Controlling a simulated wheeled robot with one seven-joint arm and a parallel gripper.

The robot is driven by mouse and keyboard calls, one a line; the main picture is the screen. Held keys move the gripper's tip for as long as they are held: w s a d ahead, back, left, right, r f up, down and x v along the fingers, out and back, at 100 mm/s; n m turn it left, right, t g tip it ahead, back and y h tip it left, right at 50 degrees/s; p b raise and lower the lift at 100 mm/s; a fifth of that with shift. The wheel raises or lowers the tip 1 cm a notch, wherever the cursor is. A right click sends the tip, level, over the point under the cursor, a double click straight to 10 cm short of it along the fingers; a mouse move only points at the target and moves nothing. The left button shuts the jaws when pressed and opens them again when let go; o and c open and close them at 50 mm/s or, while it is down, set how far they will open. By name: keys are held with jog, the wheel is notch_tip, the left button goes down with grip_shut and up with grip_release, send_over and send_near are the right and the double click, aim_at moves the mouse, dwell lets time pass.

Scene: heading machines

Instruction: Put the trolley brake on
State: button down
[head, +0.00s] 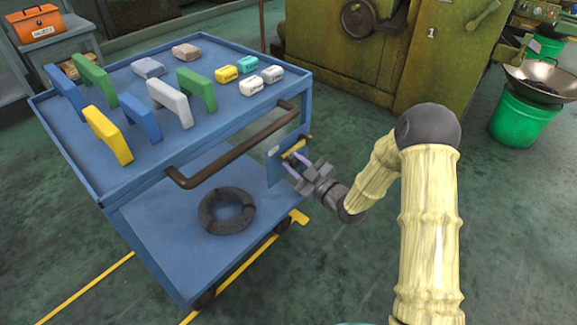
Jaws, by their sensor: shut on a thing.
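The blue trolley (200,110) stands at the left with a brown push handle (235,147) along its near side. A small blue plate (272,152) with a pale label is at its right corner, below the top. A short yellow lever (294,148) sits on this plate; I take it to be the brake lever. The fingers partly hide the lever and the exact grip.
Several coloured blocks and arches stand on the trolley's top. A dark ring (227,210) lies on its lower shelf. A green machine (350,50) stands behind. A green bucket (524,115) with a pan (545,75) is at the right. The floor around my arm is clear.

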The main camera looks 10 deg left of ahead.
jog(key=shift+d+f, duration=0.1)
jog(key=shift+f, duration=0.05)
jog(key=c, duration=1.1)
grip_release()
jog(key=p+v, duration=0.4)
jog(key=v, duration=1.3)
jog(key=shift+d, duration=0.15)
